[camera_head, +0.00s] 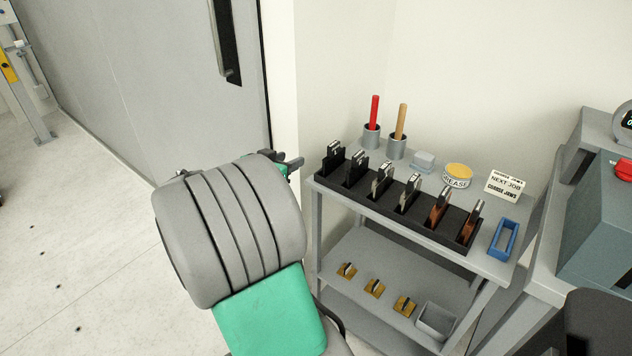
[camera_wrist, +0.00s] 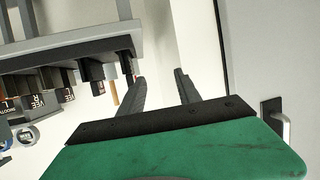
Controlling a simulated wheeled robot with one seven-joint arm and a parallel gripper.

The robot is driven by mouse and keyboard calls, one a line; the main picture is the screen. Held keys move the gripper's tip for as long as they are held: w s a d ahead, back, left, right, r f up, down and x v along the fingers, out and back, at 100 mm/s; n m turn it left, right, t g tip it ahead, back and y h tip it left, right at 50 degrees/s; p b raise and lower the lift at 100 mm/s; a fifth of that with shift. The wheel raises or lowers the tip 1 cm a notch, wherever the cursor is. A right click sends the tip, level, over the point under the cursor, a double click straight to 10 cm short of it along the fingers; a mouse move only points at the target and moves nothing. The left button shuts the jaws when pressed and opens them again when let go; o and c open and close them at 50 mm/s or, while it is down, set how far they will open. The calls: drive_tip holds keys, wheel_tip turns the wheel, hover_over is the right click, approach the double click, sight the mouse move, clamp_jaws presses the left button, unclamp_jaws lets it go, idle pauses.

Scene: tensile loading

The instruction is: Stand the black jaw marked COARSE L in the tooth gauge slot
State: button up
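Two black jaws stand upright in the black rack (camera_head: 397,224) on the trolley's top, at its left end: the outer one (camera_head: 332,158) and its neighbour (camera_head: 355,168). Their markings are too small to read, so I cannot tell which is COARSE L. A blue open-topped rectangular holder (camera_head: 504,240) sits at the top's right end; it may be the tooth gauge, but I see no label. My gripper (camera_wrist: 162,84) is open and empty. In the head view it is left of the rack's left end, partly hidden by my arm.
Two grey jaws (camera_head: 381,180) and two copper jaws (camera_head: 439,206) fill the rack. Behind stand tool pots (camera_head: 371,136), a grease tin (camera_head: 457,176) and a NEXT JOB card (camera_head: 505,186) reading COARSE JAWS. A machine (camera_head: 600,225) is at right, a door (camera_head: 150,80) at left.

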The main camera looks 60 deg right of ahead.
sight(340, 149)
drive_tip(key=s+d+m+g+h, duration=0.1)
drive_tip(key=s+d, duration=0.1)
drive_tip(key=s+d+g+h+b, duration=0.1)
drive_tip(key=s+d, duration=0.1)
drive_tip(key=d, duration=0.1)
drive_tip(key=s+d+m+g+h, duration=0.1)
drive_tip(key=s+d, duration=0.1)
drive_tip(key=s, duration=0.1)
drive_tip(key=shift+d+m+g+h+b, duration=0.3)
drive_tip(key=shift+d+h+b, duration=0.05)
drive_tip(key=shift+d+h, duration=0.05)
drive_tip(key=d, duration=0.7)
drive_tip(key=shift+s+d+r, duration=0.15)
drive_tip(key=shift+s, duration=0.15)
drive_tip(key=shift+c, duration=0.4)
clamp_jaws()
drive_tip(key=shift+r+p, duration=0.2)
drive_tip(key=shift+p, duration=0.1)
